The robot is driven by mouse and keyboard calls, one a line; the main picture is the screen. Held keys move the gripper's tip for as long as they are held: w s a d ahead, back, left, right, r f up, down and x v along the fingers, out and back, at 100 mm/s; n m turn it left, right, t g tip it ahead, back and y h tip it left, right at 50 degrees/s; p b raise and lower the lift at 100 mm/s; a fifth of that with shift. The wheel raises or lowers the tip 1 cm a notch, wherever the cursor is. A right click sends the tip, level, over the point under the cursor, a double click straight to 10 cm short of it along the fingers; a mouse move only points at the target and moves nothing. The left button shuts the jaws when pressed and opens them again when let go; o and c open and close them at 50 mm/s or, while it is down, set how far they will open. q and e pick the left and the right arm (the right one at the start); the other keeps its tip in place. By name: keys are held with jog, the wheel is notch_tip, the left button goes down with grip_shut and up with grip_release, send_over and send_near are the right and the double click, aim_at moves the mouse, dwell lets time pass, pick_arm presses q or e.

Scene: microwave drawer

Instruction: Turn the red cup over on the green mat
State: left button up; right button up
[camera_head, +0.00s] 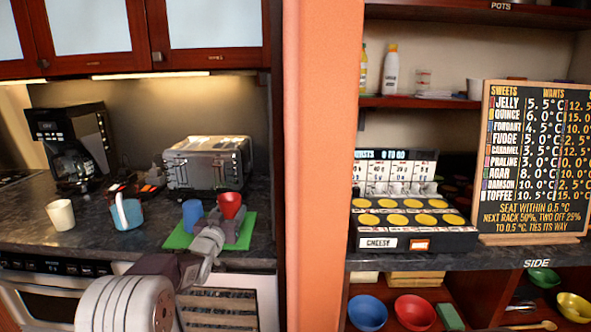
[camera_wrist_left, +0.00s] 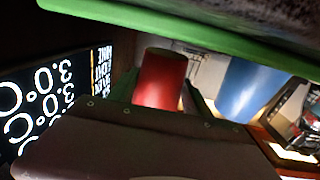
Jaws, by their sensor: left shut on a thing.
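The red cup (camera_head: 230,204) is over the right part of the green mat (camera_head: 178,240), its wider end up and narrower end down. My left gripper (camera_head: 225,226) reaches in from the front and is shut on it. In the left wrist view, which is upside down, the red cup (camera_wrist_left: 160,80) sits between the two fingers, and a gap shows between it and the green mat (camera_wrist_left: 200,32). Fingers and wrist hide its lower part in the head view. My right gripper is not in view.
A blue cup (camera_head: 192,214) stands on the mat just left of the red cup. A toaster (camera_head: 207,165) is behind. A blue mug (camera_head: 127,213) and a cream cup (camera_head: 61,215) stand left on the dark counter. An orange pillar (camera_head: 320,170) rises close on the right.

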pick_arm(q)
notch_tip(320, 180, up, 8)
jog(key=p, duration=0.5)
jog(key=shift+f, duration=0.1)
